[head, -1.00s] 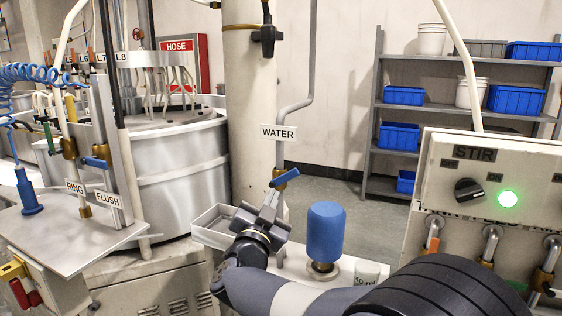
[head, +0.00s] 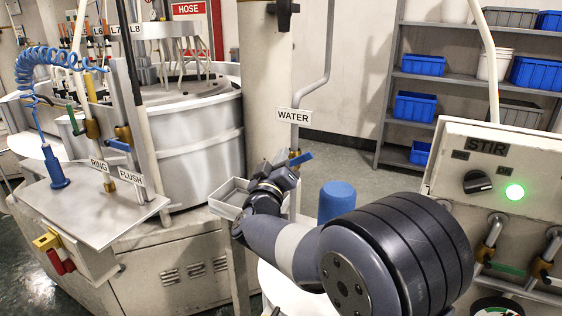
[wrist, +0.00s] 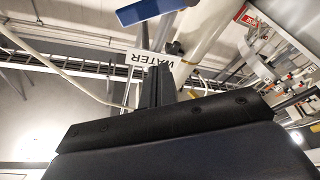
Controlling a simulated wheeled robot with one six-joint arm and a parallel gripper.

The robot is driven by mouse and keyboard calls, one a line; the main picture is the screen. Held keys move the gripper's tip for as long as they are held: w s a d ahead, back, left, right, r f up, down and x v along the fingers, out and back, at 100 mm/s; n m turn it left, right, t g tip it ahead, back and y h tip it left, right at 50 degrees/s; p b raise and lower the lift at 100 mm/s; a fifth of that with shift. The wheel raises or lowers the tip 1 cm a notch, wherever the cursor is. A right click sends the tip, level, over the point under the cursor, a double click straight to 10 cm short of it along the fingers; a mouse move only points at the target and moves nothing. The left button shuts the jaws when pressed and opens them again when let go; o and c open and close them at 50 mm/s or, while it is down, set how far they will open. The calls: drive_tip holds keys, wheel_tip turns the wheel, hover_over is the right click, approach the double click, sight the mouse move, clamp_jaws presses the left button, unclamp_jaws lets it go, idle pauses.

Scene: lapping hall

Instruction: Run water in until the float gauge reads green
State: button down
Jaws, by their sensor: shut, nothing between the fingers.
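The water valve is a blue lever (head: 301,158) on a brass body, on the grey pipe below the WATER sign (head: 293,116). The lever slants up to the right. My gripper (head: 284,172) is shut and empty, just below and left of the lever in the head view. In the wrist view my gripper's fingers (wrist: 155,86) point up toward the WATER sign (wrist: 150,58), and the blue lever (wrist: 150,10) lies beyond them at the top edge. I cannot make out any contact. No float gauge can be clearly identified; a dark round dial (head: 497,306) is cut off at bottom right.
A blue cylinder (head: 337,200) stands behind my arm. The STIR panel (head: 486,148) with a lit green lamp is at right. RING and FLUSH valves stand on the left plate (head: 88,215). Shelves (head: 450,80) hold blue bins.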

sight(298, 160)
drive_tip(key=p+x, duration=0.1)
drive_tip(key=x, duration=0.5)
drive_tip(key=shift+r+p, duration=0.1)
drive_tip(key=shift+p, duration=0.2)
drive_tip(key=d+f, duration=0.1)
drive_tip(key=s+d+f, duration=0.1)
drive_tip(key=f, duration=0.1)
drive_tip(key=shift+s+f, duration=0.15)
drive_tip(key=shift+f, duration=0.15)
drive_tip(key=shift+s+d+f+m+b, duration=0.1)
drive_tip(key=shift+d+f+m+b, duration=0.15)
drive_tip(key=shift+f+m+b, duration=0.5)
drive_tip(key=shift+d+r+b, duration=0.1)
drive_tip(key=shift+r+b, duration=0.05)
drive_tip(key=shift+b, duration=0.3)
drive_tip(key=shift+r, duration=0.1)
drive_tip(key=shift+d, duration=0.1)
